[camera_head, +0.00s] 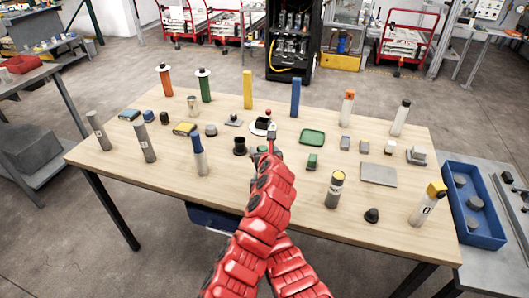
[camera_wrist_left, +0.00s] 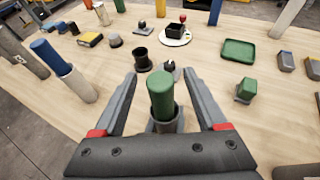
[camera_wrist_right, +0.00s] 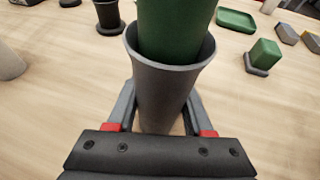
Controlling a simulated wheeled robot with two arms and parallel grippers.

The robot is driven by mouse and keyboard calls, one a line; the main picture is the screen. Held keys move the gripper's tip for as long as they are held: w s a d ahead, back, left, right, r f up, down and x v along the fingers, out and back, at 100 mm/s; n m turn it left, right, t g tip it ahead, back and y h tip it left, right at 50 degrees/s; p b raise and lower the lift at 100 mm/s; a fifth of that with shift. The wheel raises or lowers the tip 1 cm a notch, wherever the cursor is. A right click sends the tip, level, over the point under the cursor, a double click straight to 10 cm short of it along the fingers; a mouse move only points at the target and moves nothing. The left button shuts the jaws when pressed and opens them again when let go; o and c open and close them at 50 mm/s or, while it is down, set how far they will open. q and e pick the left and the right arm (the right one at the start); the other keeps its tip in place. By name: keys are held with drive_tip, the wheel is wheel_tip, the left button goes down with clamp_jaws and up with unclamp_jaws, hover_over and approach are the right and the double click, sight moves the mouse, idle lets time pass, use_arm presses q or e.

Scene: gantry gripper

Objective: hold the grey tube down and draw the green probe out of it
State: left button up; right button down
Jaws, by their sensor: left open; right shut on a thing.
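The green probe (camera_wrist_left: 162,92) stands upright in the grey tube (camera_wrist_right: 165,95), its upper part sticking out of the tube's mouth. The right wrist view also shows the probe (camera_wrist_right: 174,25). My right gripper (camera_wrist_right: 160,105) is shut on the grey tube, with a finger on each side of it; its fingertips are partly hidden by the tube. My left gripper (camera_wrist_left: 160,78) is open, its fingers spread on both sides of the probe and apart from it. In the head view my red arms largely hide the tube, the probe and the right gripper.
Many objects stand on the wooden table (camera_head: 110,170). A blue and grey cylinder (camera_head: 199,155) stands left of my arms, a black cup (camera_head: 240,146) close by. A green block (camera_head: 312,161) and green tray (camera_head: 312,137) lie to the right. A blue bin (camera_head: 470,215) sits beyond the right edge.

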use_arm(q)
drive_tip(key=shift+w+f, duration=0.1)
drive_tip(key=shift+w, duration=0.1)
clamp_jaws()
idle(0.4)
drive_tip(key=shift+r, duration=1.65)
drive_tip(key=shift+r, duration=1.45)
